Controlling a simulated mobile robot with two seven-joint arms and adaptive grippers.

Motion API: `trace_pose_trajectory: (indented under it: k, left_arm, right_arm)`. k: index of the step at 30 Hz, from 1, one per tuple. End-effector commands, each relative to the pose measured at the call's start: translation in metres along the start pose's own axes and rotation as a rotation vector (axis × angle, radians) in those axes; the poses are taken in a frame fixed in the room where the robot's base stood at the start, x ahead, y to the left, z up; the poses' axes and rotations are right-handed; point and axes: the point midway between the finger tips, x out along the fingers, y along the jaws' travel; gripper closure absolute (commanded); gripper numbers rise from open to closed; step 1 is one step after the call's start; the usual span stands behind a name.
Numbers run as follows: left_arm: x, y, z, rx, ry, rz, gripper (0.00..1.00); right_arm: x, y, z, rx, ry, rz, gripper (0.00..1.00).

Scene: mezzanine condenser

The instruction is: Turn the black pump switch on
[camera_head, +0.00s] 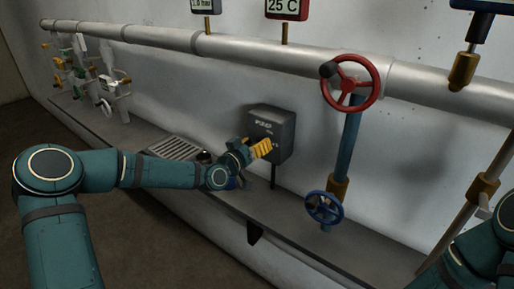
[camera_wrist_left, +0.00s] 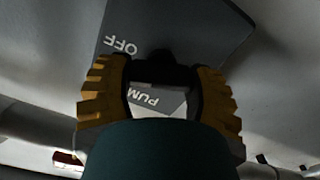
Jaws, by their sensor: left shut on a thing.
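The dark grey pump switch box (camera_head: 283,122) is mounted on the wall above the ledge, with a white "PUMP" label on its front. In the left wrist view the box (camera_wrist_left: 185,25) fills the upper middle, with "OFF" and part of "PUMP" readable. My left gripper (camera_head: 264,149) is at the lower front of the box. In the left wrist view my gripper (camera_wrist_left: 160,62) has its yellow fingers shut on the black switch (camera_wrist_left: 163,58), which is mostly hidden between them. Its exact setting cannot be told. My right gripper is not in view.
A red handwheel (camera_head: 351,82) and a blue handwheel (camera_head: 324,208) stand to the right of the box. A large pipe (camera_head: 235,47) runs above it. A grate (camera_head: 176,149) lies on the ledge to the left. Small valves (camera_head: 104,82) are at the far left.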

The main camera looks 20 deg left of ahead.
Motion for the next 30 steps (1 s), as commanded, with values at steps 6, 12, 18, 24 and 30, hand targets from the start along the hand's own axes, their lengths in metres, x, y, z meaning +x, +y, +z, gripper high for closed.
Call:
trace_pose_trajectory:
  k: [6,12,18,24,30]
  left_arm:
    - [0.0,-0.003,0.002,-0.209,-0.001,-0.001,0.79]
    - [0.0,-0.003,0.002,-0.39,-0.001,-0.001,0.79]
    - [0.0,-0.004,0.003,-0.54,-0.002,-0.002,0.79]
    - [0.0,-0.004,0.003,-0.642,-0.002,-0.001,0.79]
    - [0.0,-0.004,0.003,-0.698,-0.003,-0.002,0.79]
  right_arm:
    - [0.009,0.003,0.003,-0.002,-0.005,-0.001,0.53]
    - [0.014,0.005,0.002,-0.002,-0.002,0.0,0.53]
    - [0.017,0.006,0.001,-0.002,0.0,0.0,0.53]
    - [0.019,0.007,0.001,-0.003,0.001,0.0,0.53]
    - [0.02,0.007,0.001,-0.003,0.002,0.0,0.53]
